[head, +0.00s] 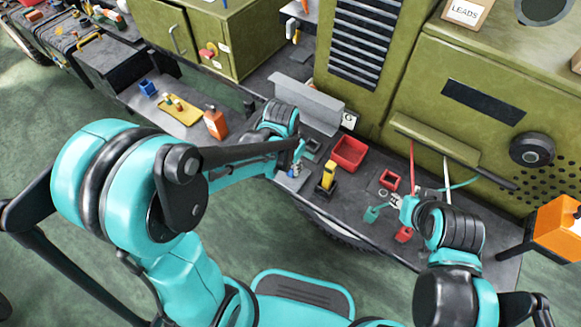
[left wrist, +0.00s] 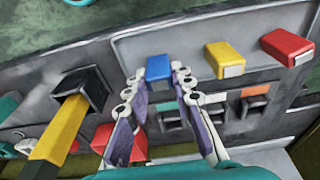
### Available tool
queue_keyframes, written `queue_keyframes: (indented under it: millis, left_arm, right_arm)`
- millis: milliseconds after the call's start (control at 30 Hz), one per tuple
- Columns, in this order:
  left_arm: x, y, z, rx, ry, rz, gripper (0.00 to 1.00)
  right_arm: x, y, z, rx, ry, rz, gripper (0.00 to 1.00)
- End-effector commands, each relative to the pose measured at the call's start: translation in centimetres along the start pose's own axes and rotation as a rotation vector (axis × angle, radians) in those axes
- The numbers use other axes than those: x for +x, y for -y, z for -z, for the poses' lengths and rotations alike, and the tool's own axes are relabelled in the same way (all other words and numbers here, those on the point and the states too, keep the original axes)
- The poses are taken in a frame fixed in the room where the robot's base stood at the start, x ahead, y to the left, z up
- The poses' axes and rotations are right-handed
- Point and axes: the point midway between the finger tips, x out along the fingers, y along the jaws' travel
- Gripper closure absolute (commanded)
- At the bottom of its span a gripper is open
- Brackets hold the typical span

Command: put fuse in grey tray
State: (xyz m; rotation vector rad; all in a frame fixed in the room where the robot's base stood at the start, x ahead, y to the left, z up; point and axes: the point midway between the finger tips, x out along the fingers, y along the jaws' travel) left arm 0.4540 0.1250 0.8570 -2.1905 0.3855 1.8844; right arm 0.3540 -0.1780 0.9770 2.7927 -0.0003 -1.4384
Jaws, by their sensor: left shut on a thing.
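My left gripper (head: 298,165) reaches down at the front edge of the bench. In the left wrist view its two fingers (left wrist: 158,76) are shut on a blue fuse (left wrist: 158,67). The blue fuse is over or on a light grey tray (left wrist: 135,45); I cannot tell if it touches. A yellow fuse (left wrist: 224,58) and a red fuse (left wrist: 287,46) lie on that tray. In the head view the arm and gripper hide most of this tray (head: 289,183). My right gripper (head: 386,207) is over the bench on the right; its jaws are too small to judge.
Dark sockets with coloured labels (left wrist: 212,108) are beside the grey tray. A yellow-handled item in a black holder (head: 328,178) and a red bin (head: 350,153) stand close by. A yellow tray (head: 178,108) and an orange bottle (head: 215,122) are farther left.

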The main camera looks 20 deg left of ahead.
Motion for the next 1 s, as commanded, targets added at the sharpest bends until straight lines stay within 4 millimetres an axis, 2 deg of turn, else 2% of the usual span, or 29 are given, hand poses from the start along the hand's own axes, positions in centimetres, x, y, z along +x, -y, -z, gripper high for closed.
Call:
queue_keyframes:
  millis: [300,333,400,767,867,1000]
  left_arm:
    - [0.3,0.0,-0.1,0.0,0.0,0.0,0.96]
    - [0.2,0.0,-0.1,0.0,0.0,0.0,0.69]
    - [0.1,0.0,-0.1,0.0,0.0,0.0,0.56]
    - [-0.3,0.0,0.0,0.0,0.0,0.0,0.56]
    - [-1.7,0.0,0.0,0.0,0.0,0.0,0.56]
    - [-4.9,0.0,0.0,0.0,0.0,0.0,0.56]
  right_arm:
    - [0.2,0.0,-0.1,0.0,0.0,0.0,0.66]
    - [0.1,0.0,-0.1,0.0,0.0,0.0,0.66]
    - [0.1,0.0,-0.1,0.0,0.0,0.0,0.66]
    - [-0.2,0.0,0.2,0.0,0.0,0.0,0.66]
    - [-0.8,0.0,0.6,0.0,0.0,0.0,0.66]
    - [-2.0,0.0,1.4,0.0,0.0,0.0,0.66]
